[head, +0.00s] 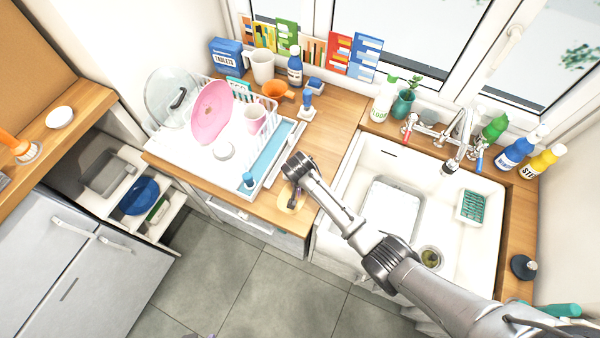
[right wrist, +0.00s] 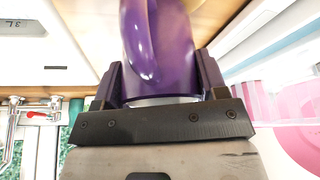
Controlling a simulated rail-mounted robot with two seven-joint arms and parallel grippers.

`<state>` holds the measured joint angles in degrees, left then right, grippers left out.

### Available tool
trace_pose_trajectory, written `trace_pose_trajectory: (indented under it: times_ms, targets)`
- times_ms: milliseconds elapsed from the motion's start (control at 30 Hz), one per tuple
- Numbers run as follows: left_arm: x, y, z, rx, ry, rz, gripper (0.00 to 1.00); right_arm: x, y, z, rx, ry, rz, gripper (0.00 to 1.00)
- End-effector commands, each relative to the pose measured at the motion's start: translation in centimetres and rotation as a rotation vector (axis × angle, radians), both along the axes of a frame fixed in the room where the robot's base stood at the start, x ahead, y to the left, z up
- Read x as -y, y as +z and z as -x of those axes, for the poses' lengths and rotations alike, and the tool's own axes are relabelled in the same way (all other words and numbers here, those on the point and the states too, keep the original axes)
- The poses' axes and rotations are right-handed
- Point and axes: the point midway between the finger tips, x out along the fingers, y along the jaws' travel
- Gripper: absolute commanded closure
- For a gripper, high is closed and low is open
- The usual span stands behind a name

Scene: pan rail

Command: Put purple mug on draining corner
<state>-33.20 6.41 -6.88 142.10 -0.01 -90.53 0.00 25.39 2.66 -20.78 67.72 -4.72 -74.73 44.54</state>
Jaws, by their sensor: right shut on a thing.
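The purple mug (right wrist: 160,50) is between the two fingers of my right gripper (right wrist: 160,85) in the right wrist view, and the gripper is shut on it. In the head view my right gripper (head: 292,198) is over the wooden counter, just right of the white draining area (head: 185,150). I cannot make out the mug there; the wrist and gripper seem to hide it. The draining area carries a dish rack (head: 270,103), a pink plate (head: 211,112), a pink cup (head: 255,119) and a glass lid (head: 165,100). My left gripper is not in view.
A blue strip (head: 270,153) and a small blue-topped item (head: 248,179) lie at the draining area's right side. An orange mug (head: 277,90) and bottles stand behind. The white sink (head: 400,165) is right of my right gripper.

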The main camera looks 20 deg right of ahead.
Motion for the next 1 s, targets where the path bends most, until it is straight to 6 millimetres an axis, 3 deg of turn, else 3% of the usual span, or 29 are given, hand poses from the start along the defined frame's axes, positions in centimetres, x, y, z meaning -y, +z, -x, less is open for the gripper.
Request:
trace_pose_trajectory:
  times_ms: [467,500,733,1000]
  targets:
    - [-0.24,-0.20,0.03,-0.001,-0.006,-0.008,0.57,0.02,-0.61,-0.04,0.001,-0.001,0.000,0.67]
    - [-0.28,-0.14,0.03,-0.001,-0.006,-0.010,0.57,0.04,-0.56,-0.01,0.000,-0.001,0.000,0.30]
    - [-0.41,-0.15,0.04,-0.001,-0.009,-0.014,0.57,0.04,-0.56,0.00,0.000,-0.001,0.000,0.08]
    - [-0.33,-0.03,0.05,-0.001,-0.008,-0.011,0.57,0.04,-0.32,-0.01,0.001,-0.001,0.000,0.08]
